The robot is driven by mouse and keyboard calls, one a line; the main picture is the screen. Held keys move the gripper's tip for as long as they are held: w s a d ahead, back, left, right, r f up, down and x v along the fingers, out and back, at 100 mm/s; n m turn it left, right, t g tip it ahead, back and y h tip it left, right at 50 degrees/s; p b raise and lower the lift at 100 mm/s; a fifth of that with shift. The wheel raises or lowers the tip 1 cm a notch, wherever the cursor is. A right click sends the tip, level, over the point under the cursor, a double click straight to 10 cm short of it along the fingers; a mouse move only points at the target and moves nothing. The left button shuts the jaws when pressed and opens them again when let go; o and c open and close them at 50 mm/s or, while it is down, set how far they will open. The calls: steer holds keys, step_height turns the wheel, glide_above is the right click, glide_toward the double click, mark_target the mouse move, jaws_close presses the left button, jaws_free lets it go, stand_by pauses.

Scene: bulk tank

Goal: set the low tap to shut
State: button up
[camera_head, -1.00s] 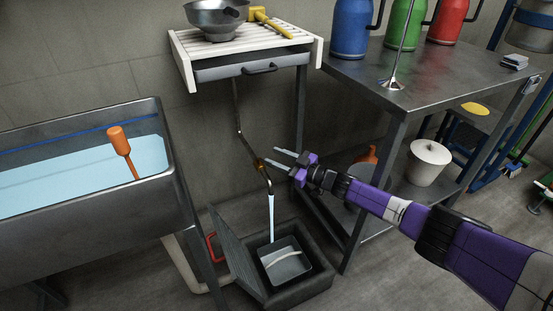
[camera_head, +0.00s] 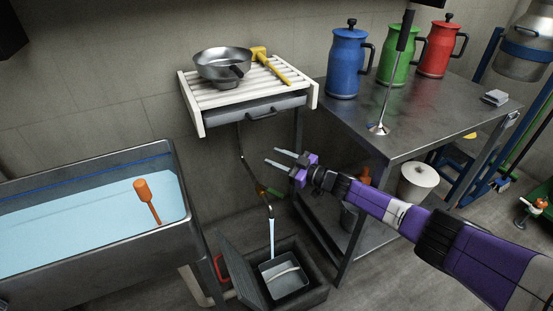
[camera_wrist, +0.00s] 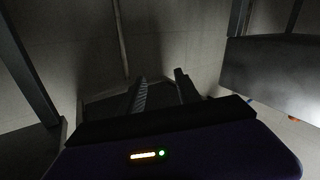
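The low tap (camera_head: 261,189) sits on a thin dark pipe coming down the wall below the slatted rack. A pale stream of water (camera_head: 272,238) runs from the spout below the tap into a grey pan (camera_head: 285,274) in the floor pit. My gripper (camera_head: 270,155) is above the tap in the head view, apart from the handle, with its fingers spread and nothing between them. The wrist view shows the fingers (camera_wrist: 160,84) apart, facing bare wall; the tap is not seen there.
A steel tank (camera_head: 95,262) with pale liquid and an orange-handled tool (camera_head: 147,200) stands at left. The rack (camera_head: 202,116) with a bowl and yellow mallet is above my gripper. A steel table (camera_head: 440,115) with blue, green and red cans is at right. The pit's lid (camera_head: 240,272) stands open.

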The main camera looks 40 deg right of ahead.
steer(key=shift+r+p, duration=0.85)
steer(key=shift+r, duration=0.45)
steer(key=shift+c, duration=0.4)
